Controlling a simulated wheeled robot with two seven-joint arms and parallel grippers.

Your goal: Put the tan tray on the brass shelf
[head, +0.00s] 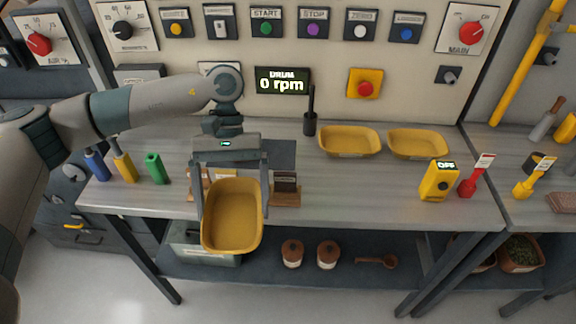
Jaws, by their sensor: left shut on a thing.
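My left gripper (232,211) reaches in from the left and is shut on a mustard-tan tray (232,232), with one finger down each side of it. The tray hangs in front of the bench's front edge, its open top facing me, and looks empty. Two similar yellowish trays, a left one (349,141) and a right one (418,144), rest on the back of the bench. I cannot make out a shelf that is clearly brass. My right gripper is out of view.
The grey bench (350,195) has clear room at its middle. Blue, yellow and green bottles (155,168) stand at left; a yellow device (438,181) and red-handled tool (475,176) at right. The dark lower shelf (340,281) holds two brown jars (328,256) and a scoop (375,262).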

